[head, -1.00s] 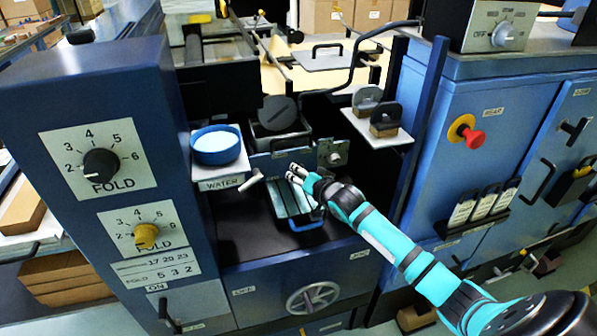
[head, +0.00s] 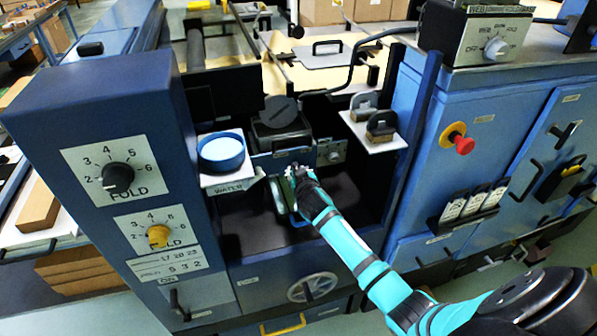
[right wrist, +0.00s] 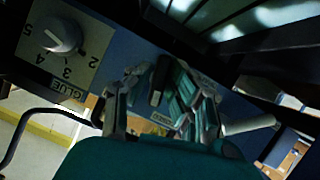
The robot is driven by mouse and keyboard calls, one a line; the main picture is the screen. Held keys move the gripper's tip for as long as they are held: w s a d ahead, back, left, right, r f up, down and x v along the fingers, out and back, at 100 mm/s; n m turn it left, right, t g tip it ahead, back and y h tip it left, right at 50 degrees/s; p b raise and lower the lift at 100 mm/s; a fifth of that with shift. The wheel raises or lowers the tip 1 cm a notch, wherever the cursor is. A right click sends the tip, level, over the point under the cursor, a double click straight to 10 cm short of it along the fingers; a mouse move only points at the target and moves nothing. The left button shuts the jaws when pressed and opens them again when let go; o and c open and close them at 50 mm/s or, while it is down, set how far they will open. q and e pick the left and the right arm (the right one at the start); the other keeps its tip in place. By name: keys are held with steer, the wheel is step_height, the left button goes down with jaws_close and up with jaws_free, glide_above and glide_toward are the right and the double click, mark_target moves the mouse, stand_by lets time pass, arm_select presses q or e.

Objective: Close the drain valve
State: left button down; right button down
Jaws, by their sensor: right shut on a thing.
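My right gripper (head: 297,176) reaches in from the right to the front of the fountain under the black roller block. In the right wrist view its fingers (right wrist: 160,100) are closed around a short dark lever (right wrist: 158,80), which looks like the drain valve's handle; a small label sits just beyond it. The fingers hide most of the valve in the head view, so its exact angle cannot be told. A pale spout (head: 251,179) sticks out left of the gripper. My left gripper is not in view.
A blue water cup (head: 221,152) stands on a shelf at the left. A glue dial (right wrist: 60,38) shows in the right wrist view.

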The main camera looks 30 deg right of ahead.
steer(key=shift+n+h+b, duration=1.35)
steer(key=shift+n+h, duration=0.15)
steer(key=shift+n, duration=0.7)
steer(key=c, duration=1.3)
jaws_free()
steer(key=shift+a, duration=0.15)
steer(key=v, duration=1.2)
